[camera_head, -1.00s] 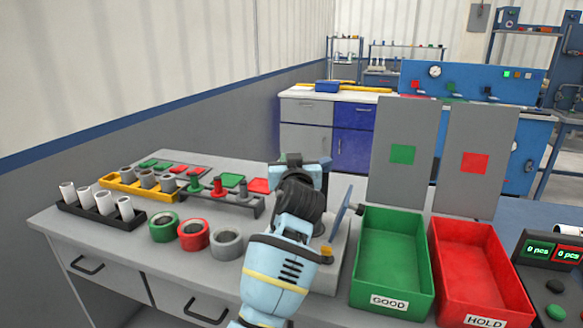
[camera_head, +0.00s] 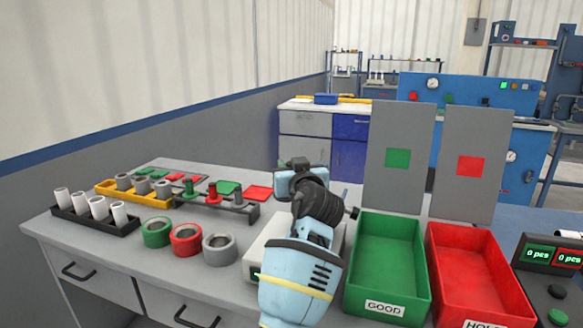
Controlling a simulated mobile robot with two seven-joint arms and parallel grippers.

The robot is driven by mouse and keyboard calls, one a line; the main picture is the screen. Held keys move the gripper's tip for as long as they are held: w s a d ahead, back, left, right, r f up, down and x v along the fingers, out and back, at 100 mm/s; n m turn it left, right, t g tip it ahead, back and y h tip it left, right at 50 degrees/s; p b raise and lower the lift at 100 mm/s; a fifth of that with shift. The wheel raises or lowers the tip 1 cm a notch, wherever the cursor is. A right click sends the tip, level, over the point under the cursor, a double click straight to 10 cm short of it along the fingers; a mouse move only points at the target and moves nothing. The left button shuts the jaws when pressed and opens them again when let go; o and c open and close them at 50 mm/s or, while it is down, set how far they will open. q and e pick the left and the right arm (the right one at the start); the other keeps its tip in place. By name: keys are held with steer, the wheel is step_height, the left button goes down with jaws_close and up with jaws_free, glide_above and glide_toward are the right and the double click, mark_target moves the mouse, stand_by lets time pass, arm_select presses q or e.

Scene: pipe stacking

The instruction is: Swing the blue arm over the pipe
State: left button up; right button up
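My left gripper (camera_head: 292,178) is at the far end of my pale blue arm, above the table's right part. Its fingers point away and are hidden, so I cannot tell whether it is open or shut. A light grey fixture box (camera_head: 262,262) stands on the table, largely covered by my arm. A small dark knob-like end (camera_head: 354,213) shows just right of my wrist. The blue arm and any pipe at the fixture are hidden behind my arm. White pipes (camera_head: 98,207) stand in a black rack at the left. My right gripper is out of view.
A green GOOD bin (camera_head: 386,285) and red HOLD bin (camera_head: 470,268) stand to the right. Green (camera_head: 156,232), red (camera_head: 186,240) and grey (camera_head: 220,249) rings lie left of the fixture. A yellow rack (camera_head: 150,197) and peg stand (camera_head: 212,200) are behind them.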

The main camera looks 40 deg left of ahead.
arm_select(q)
steer(key=o, duration=0.3)
steer(key=shift+v, duration=3.9)
